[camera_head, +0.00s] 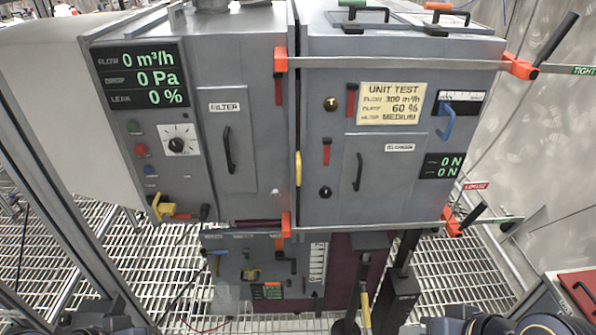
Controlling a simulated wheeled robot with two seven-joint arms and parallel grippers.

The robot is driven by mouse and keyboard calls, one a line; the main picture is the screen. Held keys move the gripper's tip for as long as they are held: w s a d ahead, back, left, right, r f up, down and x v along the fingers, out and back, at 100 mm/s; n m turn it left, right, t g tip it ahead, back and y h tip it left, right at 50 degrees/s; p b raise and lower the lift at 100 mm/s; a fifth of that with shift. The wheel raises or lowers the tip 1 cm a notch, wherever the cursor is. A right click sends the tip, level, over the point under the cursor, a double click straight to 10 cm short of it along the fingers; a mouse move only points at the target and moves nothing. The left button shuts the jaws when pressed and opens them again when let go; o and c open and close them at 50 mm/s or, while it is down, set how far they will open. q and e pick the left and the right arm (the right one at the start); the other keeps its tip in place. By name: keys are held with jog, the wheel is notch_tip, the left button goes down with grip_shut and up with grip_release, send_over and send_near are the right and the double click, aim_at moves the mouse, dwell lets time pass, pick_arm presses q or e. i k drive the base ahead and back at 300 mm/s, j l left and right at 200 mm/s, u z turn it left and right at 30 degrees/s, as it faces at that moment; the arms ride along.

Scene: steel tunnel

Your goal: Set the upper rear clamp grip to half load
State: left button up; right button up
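The upper clamp has a pale bar (400,64) across the top of the right grey cabinet, with an orange bracket (520,67) at its right end. Its black grip (556,38) slants up and right from that bracket, above the green TIGHT tag (583,70). No hand is on the grip. The load display (443,167) on the cabinet front reads 0 N on both lines. Only dark parts of my arms show along the bottom edge, at left and right. Neither gripper's fingers are in view.
A lower clamp's black grip (473,215) lies between a red LOOSE tag (475,186) and a green tag (500,220). A blue hook-shaped handle (446,120) sits on the right cabinet. A red-topped case (578,290) stands at lower right. Grated floor (450,280) surrounds the unit.

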aim_at(569, 20)
jog(key=z, duration=1.4)
